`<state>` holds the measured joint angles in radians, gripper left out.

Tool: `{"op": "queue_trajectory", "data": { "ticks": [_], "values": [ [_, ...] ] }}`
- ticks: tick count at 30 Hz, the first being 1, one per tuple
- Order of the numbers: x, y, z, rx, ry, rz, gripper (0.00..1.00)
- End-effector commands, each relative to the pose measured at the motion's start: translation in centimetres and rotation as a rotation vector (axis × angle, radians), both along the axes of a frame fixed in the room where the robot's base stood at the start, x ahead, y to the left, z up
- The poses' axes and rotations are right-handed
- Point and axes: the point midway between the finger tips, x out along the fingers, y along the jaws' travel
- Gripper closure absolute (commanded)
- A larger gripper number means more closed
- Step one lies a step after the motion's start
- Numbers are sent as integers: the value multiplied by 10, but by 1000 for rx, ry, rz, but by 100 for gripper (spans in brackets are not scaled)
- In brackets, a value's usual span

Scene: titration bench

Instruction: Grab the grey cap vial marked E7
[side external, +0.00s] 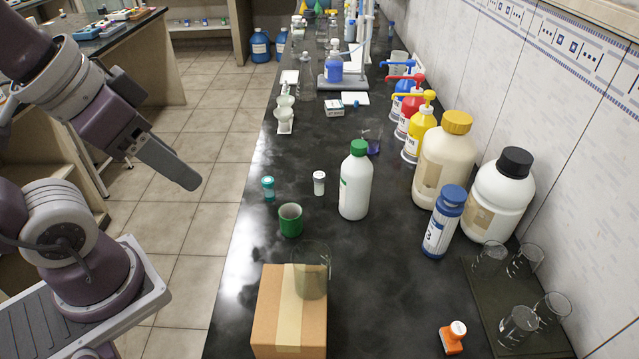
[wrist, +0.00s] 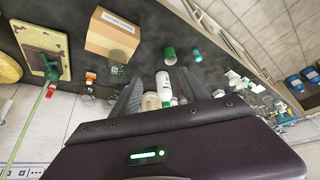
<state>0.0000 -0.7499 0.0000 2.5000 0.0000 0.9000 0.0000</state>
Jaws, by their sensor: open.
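A small vial (side external: 319,183) with a pale, greyish-white cap and a white label stands upright on the black bench in the side external view. The marking on its label is too small to read. A teal-capped vial (side external: 268,188) stands to its left. My gripper (side external: 186,181) hangs over the floor left of the bench, well apart from both vials, with nothing in it. In the wrist view my gripper (wrist: 160,84) has its two fingers spread, with bottles far beyond them. I cannot pick out the pale-capped vial in the wrist view.
A white bottle with a green cap (side external: 355,183) stands just right of the vial. Larger bottles line the wall. The bench left of the vials is fairly clear.

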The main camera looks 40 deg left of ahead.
Motion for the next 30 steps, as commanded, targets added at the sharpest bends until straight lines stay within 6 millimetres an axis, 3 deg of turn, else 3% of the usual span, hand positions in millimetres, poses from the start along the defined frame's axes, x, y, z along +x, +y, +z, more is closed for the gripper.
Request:
{"op": "queue_trajectory", "data": {
  "ticks": [3, 5, 8, 11, 15, 18, 21, 24, 27, 30],
  "values": [
    [3, 0, 0, 2, -2, 1, 48],
    [17, 3, -1, 7, -12, 6, 48],
    [72, 14, -8, 30, -61, 20, 48],
    [146, 30, -29, 62, -143, 26, 48],
    [234, 53, -79, 92, -274, 13, 48],
    [277, 65, -127, 93, -372, -6, 48],
    [299, 72, -178, 72, -472, -16, 48],
    [302, 75, -217, 41, -566, -12, 48],
    [297, 76, -238, 17, -634, -1, 48],
    [293, 77, -247, 7, -671, 8, 48]
  ]
}}
